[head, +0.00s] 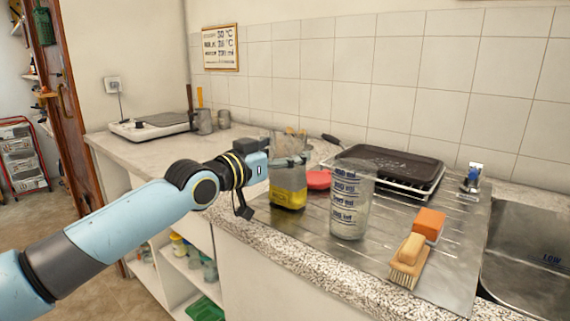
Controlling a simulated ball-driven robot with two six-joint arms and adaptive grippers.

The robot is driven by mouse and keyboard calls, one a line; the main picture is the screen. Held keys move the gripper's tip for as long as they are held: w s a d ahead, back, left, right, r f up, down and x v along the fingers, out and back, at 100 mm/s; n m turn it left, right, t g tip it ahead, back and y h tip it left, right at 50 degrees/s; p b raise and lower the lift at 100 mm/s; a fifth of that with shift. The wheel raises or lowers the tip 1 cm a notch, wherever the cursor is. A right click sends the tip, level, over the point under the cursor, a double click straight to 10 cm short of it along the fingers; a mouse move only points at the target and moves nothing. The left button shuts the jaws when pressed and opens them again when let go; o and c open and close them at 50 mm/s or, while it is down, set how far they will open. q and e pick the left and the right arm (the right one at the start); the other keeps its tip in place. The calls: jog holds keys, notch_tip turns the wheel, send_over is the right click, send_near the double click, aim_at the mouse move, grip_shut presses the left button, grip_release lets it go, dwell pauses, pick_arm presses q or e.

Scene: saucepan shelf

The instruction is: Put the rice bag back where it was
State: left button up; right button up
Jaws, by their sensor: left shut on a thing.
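The rice bag (288,190) looks like a clear bag with a crumpled top and yellow contents in its lower part. It is upright at the front left of the metal drainboard (330,262). My left gripper (264,178) reaches it from the left and is shut on it, with the fingers partly hidden. I cannot tell whether the bag's bottom touches the surface. My right gripper is not in view.
A clear measuring jug (350,205) stands just right of the bag. Behind are a red item (318,180) and a dark tray (392,166) on a rack. A brush (408,262) and orange sponge (429,224) lie near the sink (530,265). Open shelves (190,268) are below the counter.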

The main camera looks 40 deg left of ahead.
pick_arm(q)
jog(key=shift+f, duration=0.2)
jog(key=shift+f, duration=0.2)
jog(key=o, duration=1.4)
jog(key=shift+c, duration=0.2)
jog(key=shift+r, duration=0.1)
